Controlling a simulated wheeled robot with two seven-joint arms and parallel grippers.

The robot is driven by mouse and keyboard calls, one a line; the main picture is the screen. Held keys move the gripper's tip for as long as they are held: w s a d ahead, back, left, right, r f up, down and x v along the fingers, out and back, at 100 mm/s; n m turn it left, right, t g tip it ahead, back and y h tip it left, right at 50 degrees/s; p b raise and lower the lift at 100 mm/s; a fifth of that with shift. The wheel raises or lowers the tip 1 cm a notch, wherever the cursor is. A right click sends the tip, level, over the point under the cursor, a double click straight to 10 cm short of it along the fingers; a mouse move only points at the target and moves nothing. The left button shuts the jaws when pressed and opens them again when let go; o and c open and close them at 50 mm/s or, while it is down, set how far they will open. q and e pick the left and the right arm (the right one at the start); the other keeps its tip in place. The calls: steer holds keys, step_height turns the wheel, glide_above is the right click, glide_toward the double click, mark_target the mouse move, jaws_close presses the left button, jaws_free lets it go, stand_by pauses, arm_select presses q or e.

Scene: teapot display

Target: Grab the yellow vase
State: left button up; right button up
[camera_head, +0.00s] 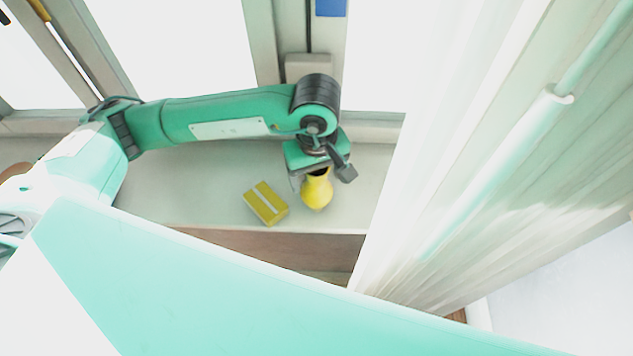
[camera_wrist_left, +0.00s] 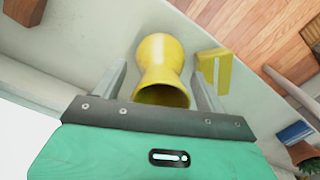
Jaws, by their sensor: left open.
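The yellow vase (camera_head: 317,192) stands on a pale ledge, under my left gripper (camera_head: 322,177) in the head view. In the left wrist view the vase (camera_wrist_left: 160,70) shows its open mouth toward the camera and lies between the two fingers of my left gripper (camera_wrist_left: 158,85). The fingers are open, one on each side of the vase, with a visible gap on the left side. The finger on the right is close to the vase; I cannot tell whether it touches. My right gripper is not in view.
A yellow box (camera_head: 265,203) lies on the ledge (camera_head: 210,190) just left of the vase; it also shows beside the right finger in the wrist view (camera_wrist_left: 214,68). A white curtain (camera_head: 470,150) hangs to the right. Window frames stand behind the ledge.

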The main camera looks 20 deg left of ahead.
arm_select(q)
steer(key=shift+f, duration=0.2)
steer(key=c, duration=1.2)
steer(key=shift+c, duration=0.2)
